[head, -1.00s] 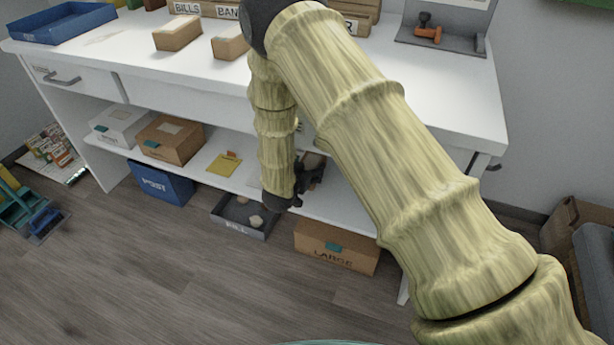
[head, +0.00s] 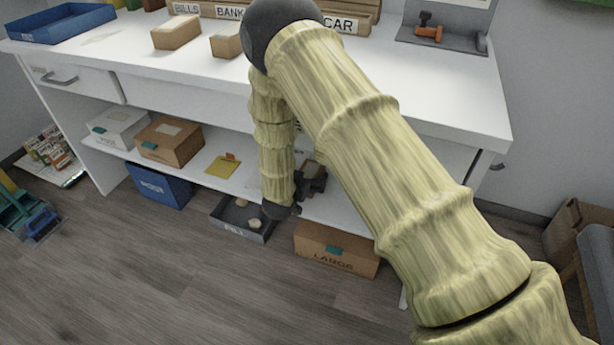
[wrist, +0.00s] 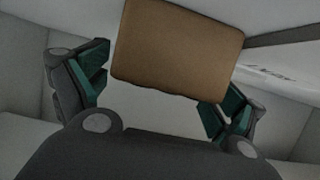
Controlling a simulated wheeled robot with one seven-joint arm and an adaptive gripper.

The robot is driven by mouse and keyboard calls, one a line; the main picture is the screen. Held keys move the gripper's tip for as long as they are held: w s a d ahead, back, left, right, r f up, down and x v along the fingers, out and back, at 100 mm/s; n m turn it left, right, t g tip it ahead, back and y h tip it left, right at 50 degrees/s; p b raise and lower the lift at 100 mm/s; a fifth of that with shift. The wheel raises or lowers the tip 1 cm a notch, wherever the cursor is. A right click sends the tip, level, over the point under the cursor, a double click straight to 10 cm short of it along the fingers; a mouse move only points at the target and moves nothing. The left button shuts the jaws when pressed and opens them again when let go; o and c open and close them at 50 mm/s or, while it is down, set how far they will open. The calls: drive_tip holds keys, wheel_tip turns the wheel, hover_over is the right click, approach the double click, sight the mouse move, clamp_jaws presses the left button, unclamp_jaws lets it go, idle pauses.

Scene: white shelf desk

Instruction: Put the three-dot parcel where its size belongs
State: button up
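My gripper (head: 312,182) reaches under the desk top at the shelf, partly hidden by my own arm in the head view. In the wrist view, a plain brown box (wrist: 178,48) lies at the fingers (wrist: 163,92). One green-padded finger is at its left edge and the other at its lower right corner. I cannot tell if they grip it. No dots show on its visible face. Two cardboard parcels stand on the desk top, a longer one (head: 177,32) and a smaller one (head: 227,45); I see no dots on them. A brown carton marked LARGE (head: 338,262) is on the floor.
The white desk (head: 180,75) has a lower shelf with a white box (head: 118,128), a brown box (head: 170,142) and a yellow envelope (head: 222,166). Below are a blue POST bin (head: 158,190) and a dark tray (head: 238,228). A blue tray (head: 60,24) sits on top. Front floor is clear.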

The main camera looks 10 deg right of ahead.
drive_tip(key=shift+r, duration=0.1)
drive_tip(key=shift+s+a+r, duration=0.2)
drive_tip(key=shift+s, duration=0.05)
drive_tip(key=p+v, duration=0.4)
drive_tip(key=v, duration=0.5)
drive_tip(key=shift+s+a+r, duration=0.1)
drive_tip(key=shift+s+r, duration=0.05)
drive_tip(key=shift+s, duration=0.1)
drive_tip(key=shift+v, duration=0.85)
